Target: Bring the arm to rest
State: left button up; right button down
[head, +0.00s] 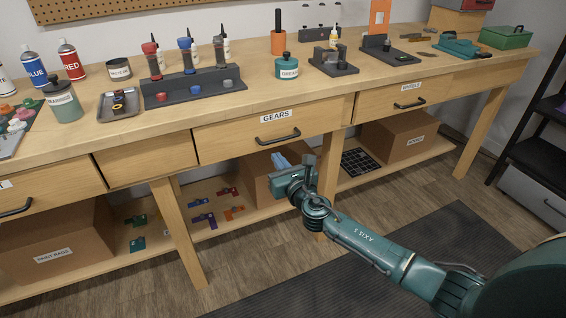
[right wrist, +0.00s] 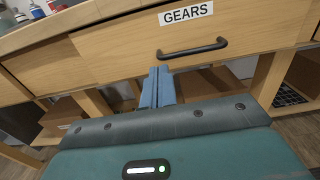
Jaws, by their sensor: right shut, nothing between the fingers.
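My right gripper (head: 281,160) is in front of the workbench, below the closed GEARS drawer (head: 240,134). Its blue fingers are together and empty. In the right wrist view, the shut fingers (right wrist: 157,88) point toward the drawer front, just below and left of its dark handle (right wrist: 193,47). They look apart from the handle. My right arm (head: 370,243) reaches in from the lower right over the floor. My left gripper does not show.
The wooden bench top (head: 275,97) carries a dark rack (head: 195,87), a green GREASE tub (head: 288,67), spray cans and a metal tray (head: 119,104). Cardboard boxes stand on the lower shelf. A dark mat (head: 450,240) covers open floor.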

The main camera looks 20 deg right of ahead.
jog(key=s+a+f+m+g+y, duration=0.15)
jog(key=s+a+f+m, duration=0.25)
jog(key=s+m, duration=0.5)
jog(key=s+a+f+m+g+y, duration=0.1)
jog(key=s+a+f+m+g, duration=0.2)
jog(key=s+m, duration=0.6)
pick_arm(q)
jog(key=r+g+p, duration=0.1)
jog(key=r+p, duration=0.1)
jog(key=p, duration=0.5)
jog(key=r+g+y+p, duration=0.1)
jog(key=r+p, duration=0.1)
jog(key=p, duration=0.5)
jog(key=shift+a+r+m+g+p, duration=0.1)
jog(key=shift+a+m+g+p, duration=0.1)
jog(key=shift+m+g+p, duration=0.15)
pick_arm(e)
jog(key=s+r+m+g, duration=0.1)
jog(key=s+r+m, duration=0.2)
jog(key=s+m, duration=0.4)
jog(key=s+r+m+g, duration=0.2)
jog(key=s+r+m, duration=0.1)
jog(key=s+m, duration=0.5)
jog(key=shift+r+m+h, duration=0.35)
jog(key=shift+m, duration=0.15)
